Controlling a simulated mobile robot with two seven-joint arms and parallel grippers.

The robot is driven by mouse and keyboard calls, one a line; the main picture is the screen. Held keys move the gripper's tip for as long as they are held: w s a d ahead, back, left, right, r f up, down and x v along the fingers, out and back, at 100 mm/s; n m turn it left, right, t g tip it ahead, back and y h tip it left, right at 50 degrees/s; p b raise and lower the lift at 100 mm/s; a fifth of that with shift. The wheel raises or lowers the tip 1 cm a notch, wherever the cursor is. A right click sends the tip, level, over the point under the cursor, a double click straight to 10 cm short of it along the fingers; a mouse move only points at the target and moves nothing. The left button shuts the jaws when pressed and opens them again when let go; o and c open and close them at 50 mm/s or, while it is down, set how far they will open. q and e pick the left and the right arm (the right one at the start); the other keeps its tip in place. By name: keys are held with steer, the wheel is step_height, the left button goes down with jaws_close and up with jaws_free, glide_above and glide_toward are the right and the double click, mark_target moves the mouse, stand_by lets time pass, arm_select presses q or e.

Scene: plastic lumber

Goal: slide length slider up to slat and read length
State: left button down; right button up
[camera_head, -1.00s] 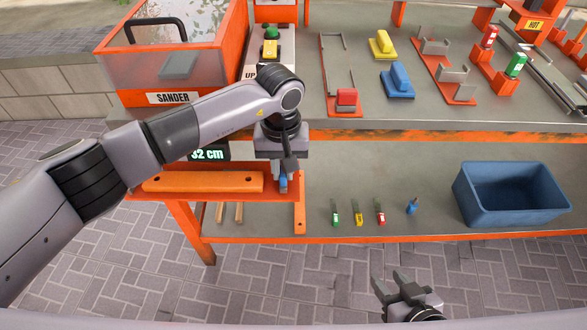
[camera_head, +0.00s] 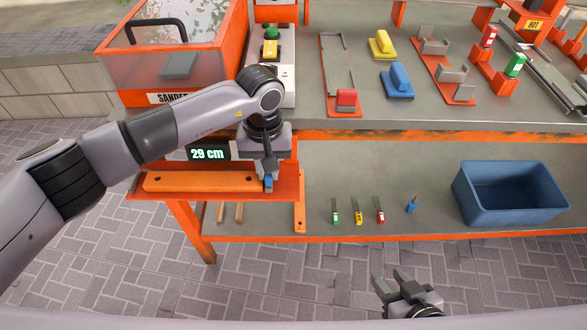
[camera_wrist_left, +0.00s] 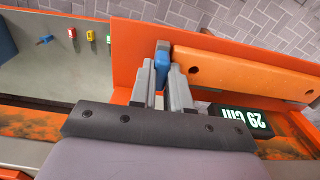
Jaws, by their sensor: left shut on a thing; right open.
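The orange slat (camera_head: 203,182) lies on the orange measuring tray (camera_head: 285,192) at the left end of the bench. My left gripper (camera_head: 268,180) is shut on the blue length slider (camera_head: 268,187) at the slat's right end. In the left wrist view the slider (camera_wrist_left: 162,62) sits between the fingers, right beside the end of the slat (camera_wrist_left: 240,70); the fingers partly hide whether they touch. The display (camera_head: 208,154) reads 29 cm. My right gripper (camera_head: 391,282) is open and empty, low in front of the bench.
A blue bin (camera_head: 510,195) and several small coloured tools (camera_head: 358,215) are on the lower shelf. The sander box (camera_head: 175,60) stands above left. The top holds a yellow block (camera_head: 383,44), a blue block (camera_head: 397,80) and orange fixtures. The shelf's middle is mostly clear.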

mark_target(255, 179)
arm_select(q)
steer(key=shift+a, duration=1.45)
steer(key=c, duration=0.9)
jaws_free()
step_height(255, 179, up, 7)
steer(key=p, duration=0.3)
